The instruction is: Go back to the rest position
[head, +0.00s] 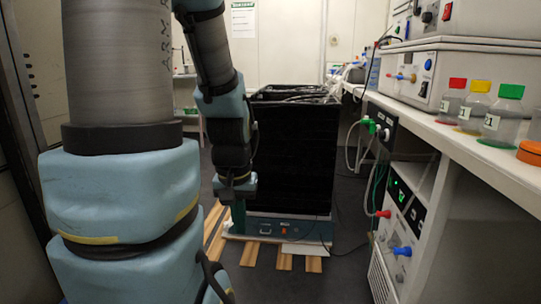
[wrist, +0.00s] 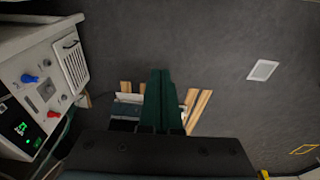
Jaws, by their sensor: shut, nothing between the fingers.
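My gripper (wrist: 157,98) shows in the wrist view as two dark green fingers pressed together, shut and empty, above the dark floor. In the head view my blue arm reaches forward and down, and part of the green gripper (head: 239,216) shows at its end, in front of the lower left of a black shaker bioreactor (head: 295,160). I cannot tell whether it touches the shaker. The shaker's blue-grey front panel (head: 290,229) lies just right of the gripper. In the wrist view, wooden slats (wrist: 198,108) lie below and beyond the fingers.
A white bench (head: 440,130) on the right carries bottles with red, yellow and green caps (head: 510,91) and instruments (head: 455,75). Below it stands a control unit (head: 405,215) with hoses and cables. Dark floor (wrist: 220,50) is open around the slats. A white plate (wrist: 263,70) lies there.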

